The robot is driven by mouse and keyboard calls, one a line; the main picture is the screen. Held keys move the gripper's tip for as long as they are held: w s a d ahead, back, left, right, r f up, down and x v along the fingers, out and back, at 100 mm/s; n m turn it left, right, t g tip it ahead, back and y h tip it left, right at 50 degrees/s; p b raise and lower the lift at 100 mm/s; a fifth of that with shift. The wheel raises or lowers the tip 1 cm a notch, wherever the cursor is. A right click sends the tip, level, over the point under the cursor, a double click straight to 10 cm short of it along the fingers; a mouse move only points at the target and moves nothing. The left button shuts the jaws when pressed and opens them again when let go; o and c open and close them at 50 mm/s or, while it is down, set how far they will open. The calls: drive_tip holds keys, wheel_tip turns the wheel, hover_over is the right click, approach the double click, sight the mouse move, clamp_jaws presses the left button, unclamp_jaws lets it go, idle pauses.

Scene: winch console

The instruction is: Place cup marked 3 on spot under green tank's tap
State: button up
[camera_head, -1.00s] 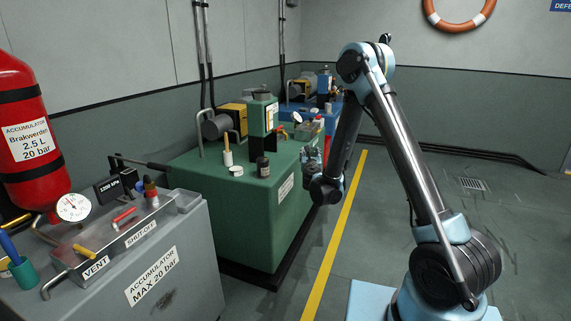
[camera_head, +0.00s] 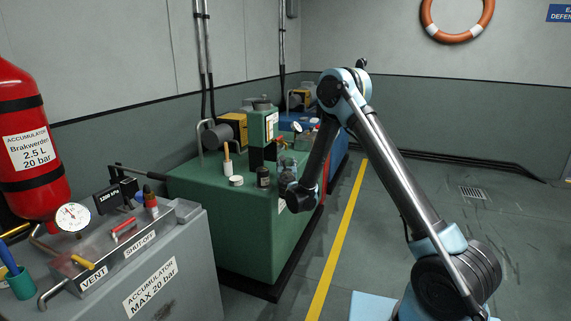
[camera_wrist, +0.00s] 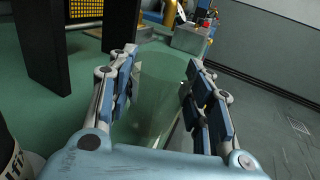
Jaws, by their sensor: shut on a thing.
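My gripper (camera_wrist: 158,95) is shut on a clear cup (camera_wrist: 152,78), which stands between its two finger pads in the wrist view. No mark on the cup can be read. In the head view my gripper (camera_head: 288,172) is over the right edge of the green tank (camera_head: 245,225), right of a dark jar. A green upright box (camera_head: 263,125) with a dark lower part stands on the tank; that dark part (camera_wrist: 62,45) shows at upper left in the wrist view. I cannot make out a tap or the spot under it.
The dark jar (camera_head: 263,176), a white round lid (camera_head: 236,181) and a wooden-handled brush (camera_head: 227,160) stand on the tank near its front. A labelled jar (camera_wrist: 12,165) is at the wrist view's lower left. A grey accumulator cabinet (camera_head: 190,270) stands in front.

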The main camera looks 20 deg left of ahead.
drive_tip(key=x, duration=0.4)
drive_tip(key=shift+a, duration=0.1)
drive_tip(key=x, duration=0.4)
drive_tip(key=shift+w+f, duration=0.1)
drive_tip(key=shift+f, duration=0.7)
drive_tip(key=o, duration=0.9)
drive_tip(key=shift+f, duration=0.1)
drive_tip(key=shift+o, duration=0.2)
